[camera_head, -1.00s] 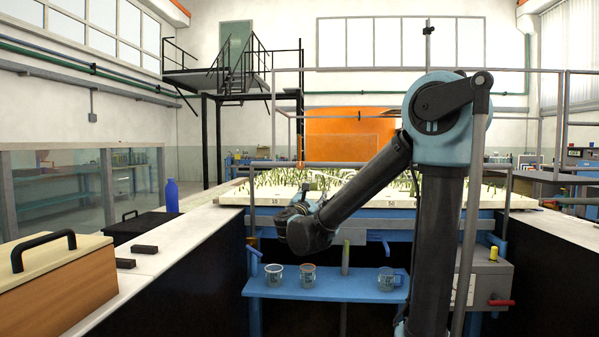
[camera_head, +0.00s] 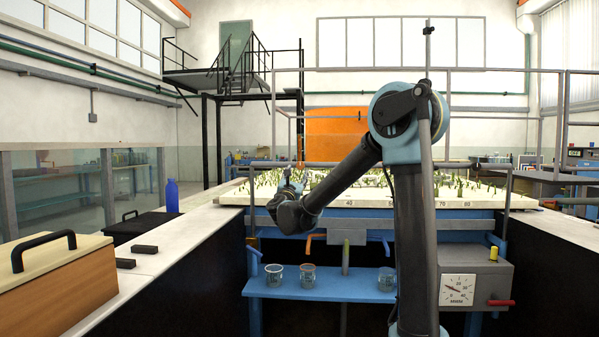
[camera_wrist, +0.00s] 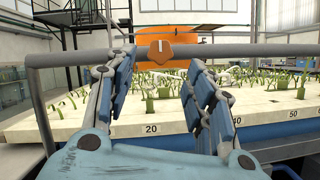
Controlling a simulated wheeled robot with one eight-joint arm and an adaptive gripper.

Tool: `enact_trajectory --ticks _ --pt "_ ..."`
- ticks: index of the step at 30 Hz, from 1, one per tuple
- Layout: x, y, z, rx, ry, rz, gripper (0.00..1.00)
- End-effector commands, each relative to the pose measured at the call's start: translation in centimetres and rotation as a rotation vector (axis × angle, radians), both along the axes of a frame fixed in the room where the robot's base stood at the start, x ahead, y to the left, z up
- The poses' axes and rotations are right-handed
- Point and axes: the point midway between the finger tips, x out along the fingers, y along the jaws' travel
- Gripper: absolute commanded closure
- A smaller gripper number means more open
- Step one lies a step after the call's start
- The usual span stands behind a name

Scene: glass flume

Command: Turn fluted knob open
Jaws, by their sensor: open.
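An orange fluted knob (camera_wrist: 160,49) with a pale mark on its face shows in the wrist view. It sits on the grey horizontal rail (camera_wrist: 235,50), its mark close to upright. My gripper (camera_wrist: 163,62) is open and empty, with one blue-padded finger on each side of the view. The knob appears in the gap between the fingertips, beyond them; I cannot tell the exact distance. In the head view my gripper (camera_head: 289,181) is small, just below the rail and in front of the planted bed.
A pale bed (camera_head: 400,198) with green plants and numbers lies behind the rail. A blue shelf (camera_head: 330,291) with glass beakers (camera_head: 307,275) is below. A grey box with a dial (camera_head: 458,289) stands at right. A wooden box (camera_head: 50,285) is at left.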

Motion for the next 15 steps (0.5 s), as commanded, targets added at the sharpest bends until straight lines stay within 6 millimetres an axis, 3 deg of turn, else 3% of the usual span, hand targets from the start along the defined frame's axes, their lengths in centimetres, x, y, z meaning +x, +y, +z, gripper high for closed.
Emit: enact_trajectory --ticks 9,15 --pt "4.8 -0.8 1.9 0.0 0.0 -0.002 0.51" --pt "6.4 -1.0 2.6 -0.001 -0.001 -0.002 0.51"
